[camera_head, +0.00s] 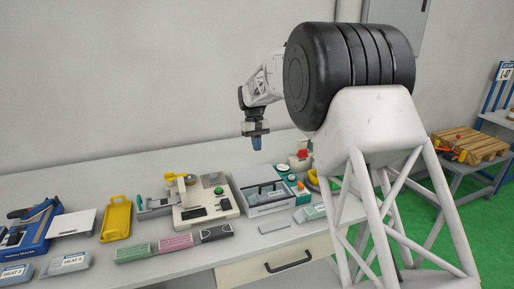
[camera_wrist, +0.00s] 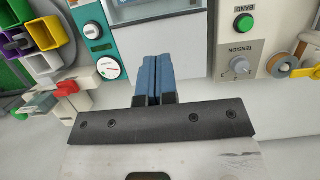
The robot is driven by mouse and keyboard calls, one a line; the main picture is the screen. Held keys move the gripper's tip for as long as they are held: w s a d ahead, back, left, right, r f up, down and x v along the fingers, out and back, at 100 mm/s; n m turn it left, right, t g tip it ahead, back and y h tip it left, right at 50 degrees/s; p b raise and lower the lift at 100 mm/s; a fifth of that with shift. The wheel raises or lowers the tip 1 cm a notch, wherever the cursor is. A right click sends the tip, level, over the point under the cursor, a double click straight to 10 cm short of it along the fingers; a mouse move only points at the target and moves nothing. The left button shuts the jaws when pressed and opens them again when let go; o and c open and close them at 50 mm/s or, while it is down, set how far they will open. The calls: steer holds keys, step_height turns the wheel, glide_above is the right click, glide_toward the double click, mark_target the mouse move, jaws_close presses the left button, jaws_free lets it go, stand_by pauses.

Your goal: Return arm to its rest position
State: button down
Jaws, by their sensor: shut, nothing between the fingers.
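My gripper (camera_head: 257,142) hangs from the end of my white arm, above the back part of the workbench in the head view. Its blue fingertips point down. In the wrist view the two blue fingers of my gripper (camera_wrist: 153,78) lie side by side, closed together with nothing between them. The gripper is clear of the bench things below it.
Below stand a cream machine (camera_head: 205,203) with a green button, a grey bin (camera_head: 268,208) and a teal-edged device (camera_head: 294,187). A yellow tray (camera_head: 116,219), a blue unit (camera_head: 30,233) and labelled boxes lie left. A wooden pallet (camera_head: 470,145) stands far right.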

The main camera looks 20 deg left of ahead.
stand_by(0.3)
steer(key=s+d+r+m+t+y, duration=0.1)
steer(key=s+d+r, duration=0.4)
steer(key=d, duration=0.7)
steer(key=s+d+r+m, duration=0.2)
steer(key=s+d+r, duration=0.3)
steer(key=d, duration=0.7)
steer(key=s+d+r+m+t+y, duration=0.1)
steer(key=s+d+r, duration=0.4)
steer(key=d, duration=0.8)
steer(key=s+d+m+t, duration=0.1)
steer(key=s+d+m, duration=0.2)
steer(key=s+d, duration=1.15)
steer(key=s+d+f+m+t, duration=0.1)
steer(key=s+d+f, duration=0.2)
steer(key=s, duration=0.5)
steer(key=s+d+f+m+t, duration=0.1)
steer(key=s+d+f, duration=0.3)
steer(key=s, duration=0.5)
steer(key=shift+s, duration=0.3)
